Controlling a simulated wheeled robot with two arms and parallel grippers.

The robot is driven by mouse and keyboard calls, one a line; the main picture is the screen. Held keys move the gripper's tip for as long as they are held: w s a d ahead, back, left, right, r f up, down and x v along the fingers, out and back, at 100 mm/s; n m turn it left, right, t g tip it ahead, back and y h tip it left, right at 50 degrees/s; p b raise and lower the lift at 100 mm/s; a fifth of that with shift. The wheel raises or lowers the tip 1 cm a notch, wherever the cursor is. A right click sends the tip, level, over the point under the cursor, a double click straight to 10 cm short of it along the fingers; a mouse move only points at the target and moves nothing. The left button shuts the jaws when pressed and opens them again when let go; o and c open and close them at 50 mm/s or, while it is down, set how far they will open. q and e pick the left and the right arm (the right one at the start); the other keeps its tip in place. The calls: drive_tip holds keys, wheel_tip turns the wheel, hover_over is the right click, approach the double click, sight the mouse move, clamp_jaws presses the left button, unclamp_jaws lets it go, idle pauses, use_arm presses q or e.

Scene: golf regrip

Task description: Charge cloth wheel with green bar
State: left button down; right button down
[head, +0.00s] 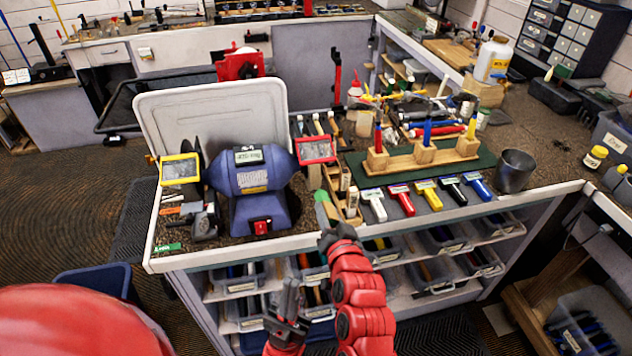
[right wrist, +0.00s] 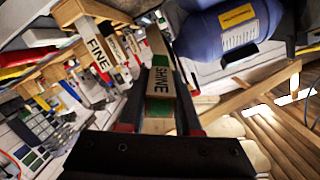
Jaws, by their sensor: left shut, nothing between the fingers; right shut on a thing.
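A blue bench grinder (head: 250,185) stands on the bench at the left, with a shielded wheel at each end. A tan wheel edge (head: 314,177) shows under its right shield; I cannot tell for sure that it is cloth. My right gripper (head: 328,228) is shut on a green bar (head: 321,205), which points up at the bench's front edge, right of and nearer than the grinder. In the right wrist view the bar (right wrist: 160,82) has a pale label reading SHINE and sits between the fingers (right wrist: 165,120). My left gripper (head: 289,290) is shut and empty, below the bench top in front of the shelves.
A wooden rack (head: 351,204) with labelled bars, one reading FINE (right wrist: 98,55), stands right of the green bar. A grey tray lid (head: 215,110) stands behind the grinder. Bins fill the shelves below.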

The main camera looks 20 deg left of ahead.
drive_tip(key=shift+f+p+v, duration=0.15)
drive_tip(key=shift+v, duration=0.75)
drive_tip(key=shift+f+p+v, duration=0.15)
drive_tip(key=shift+v, duration=0.8)
drive_tip(key=shift+f+p+v, duration=0.15)
drive_tip(key=shift+f+v, duration=0.05)
drive_tip(key=shift+v, duration=0.7)
